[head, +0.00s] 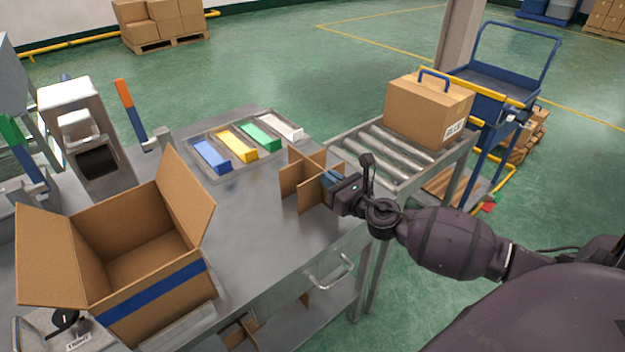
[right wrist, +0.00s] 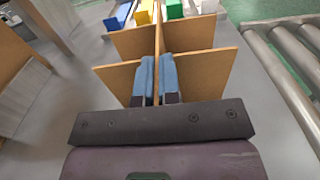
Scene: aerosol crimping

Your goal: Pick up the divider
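The divider (head: 293,182) is a cross of tan cardboard panels standing upright on the metal table, right of the tray. My right gripper (head: 332,180) reaches it from the right. In the right wrist view, the blue fingers of my right gripper (right wrist: 159,82) lie close on both sides of one panel of the divider (right wrist: 115,80). The fingers look closed on that panel. The divider's base is partly hidden, and I cannot tell whether it is off the table. My left gripper is not in view.
An open carton (head: 150,290) with a blue stripe stands at the table's front left. A tray (head: 213,178) holds blue, yellow, green and white blocks. A roller conveyor (head: 375,160) with a closed box (head: 425,108) is at right. Bare table lies between carton and divider.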

